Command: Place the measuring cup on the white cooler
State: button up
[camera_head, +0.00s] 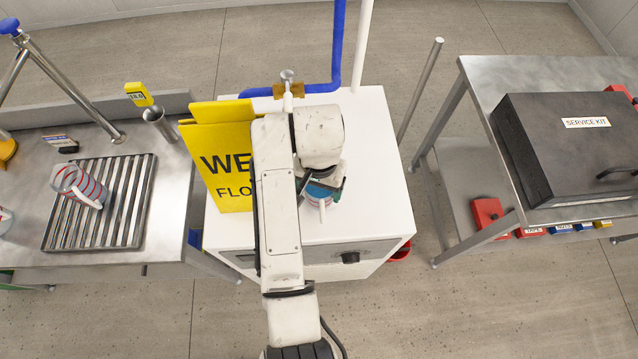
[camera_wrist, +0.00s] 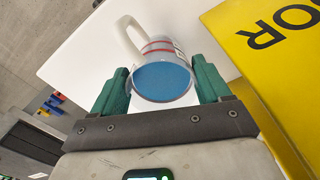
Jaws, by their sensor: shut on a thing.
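The measuring cup (camera_wrist: 163,84) is clear to white with red bands and a pale handle; its round opening shows blue. My gripper (camera_wrist: 162,82) is shut on it, with one green finger on each side. In the head view the cup (camera_head: 318,196) is partly hidden by my gripper (camera_head: 324,188) and lies over the front part of the white cooler's top (camera_head: 372,165). I cannot tell whether the cup touches the top or is just above it.
A yellow wet-floor sign (camera_head: 222,150) stands on the cooler's left side, close to my arm. A blue pipe (camera_head: 338,45) rises behind. Another red-banded jug (camera_head: 78,186) is on the left bench's rack (camera_head: 125,215). A black service kit (camera_head: 570,150) sits on the right table.

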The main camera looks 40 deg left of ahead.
jog(key=o, duration=1.2)
jog(key=shift+r, duration=6.15)
